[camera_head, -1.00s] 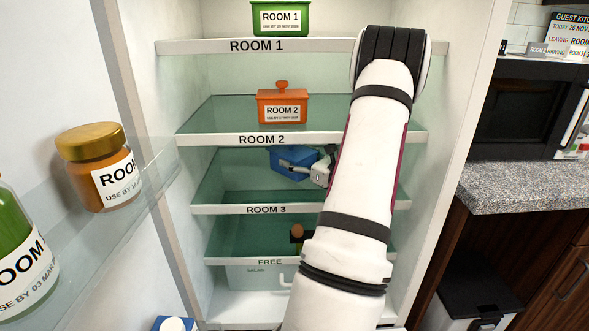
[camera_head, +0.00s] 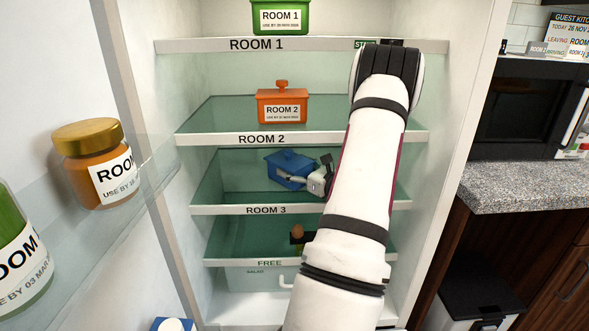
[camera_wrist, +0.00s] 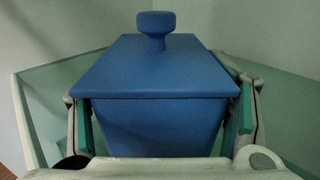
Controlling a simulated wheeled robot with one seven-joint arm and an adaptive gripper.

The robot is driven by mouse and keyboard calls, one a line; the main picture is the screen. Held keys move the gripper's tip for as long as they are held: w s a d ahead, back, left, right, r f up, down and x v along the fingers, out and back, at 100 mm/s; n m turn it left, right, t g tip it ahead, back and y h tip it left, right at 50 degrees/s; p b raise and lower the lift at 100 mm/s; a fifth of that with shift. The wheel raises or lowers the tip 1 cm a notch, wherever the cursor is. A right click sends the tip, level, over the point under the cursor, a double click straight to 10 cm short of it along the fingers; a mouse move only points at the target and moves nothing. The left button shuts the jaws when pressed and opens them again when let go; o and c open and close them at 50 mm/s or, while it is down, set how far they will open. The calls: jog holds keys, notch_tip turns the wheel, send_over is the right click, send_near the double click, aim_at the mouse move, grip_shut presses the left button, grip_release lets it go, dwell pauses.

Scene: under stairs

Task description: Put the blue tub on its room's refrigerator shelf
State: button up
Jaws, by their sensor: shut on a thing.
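The blue tub (camera_head: 288,170) with a knobbed lid is inside the open refrigerator, at the level of the shelf labelled ROOM 3 (camera_head: 225,209). In the wrist view the tub (camera_wrist: 152,78) fills the middle, upright, with its lid on. My gripper (camera_head: 313,181) is shut on the tub, a finger against each side. The tub's base is hidden in the wrist view, and I cannot tell whether it touches the shelf. No room label shows on the tub's visible faces.
An orange tub (camera_head: 282,107) stands on the ROOM 2 shelf (camera_head: 210,139), just above. A green tub (camera_head: 280,17) is on the ROOM 1 shelf (camera_head: 200,46). A brown-topped item (camera_head: 297,233) is on the FREE shelf (camera_head: 225,262). Door jars (camera_head: 95,165) stand at left.

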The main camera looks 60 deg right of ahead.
jog(key=shift+f, duration=0.15)
jog(key=o, duration=1.7)
jog(key=shift+s+r, duration=0.15)
jog(key=shift+r, duration=0.05)
jog(key=p+v, duration=0.1)
jog(key=v, duration=1)
jog(key=shift+s+a+f, duration=0.1)
jog(key=shift+s+a, duration=0.05)
jog(key=shift+s, duration=0.2)
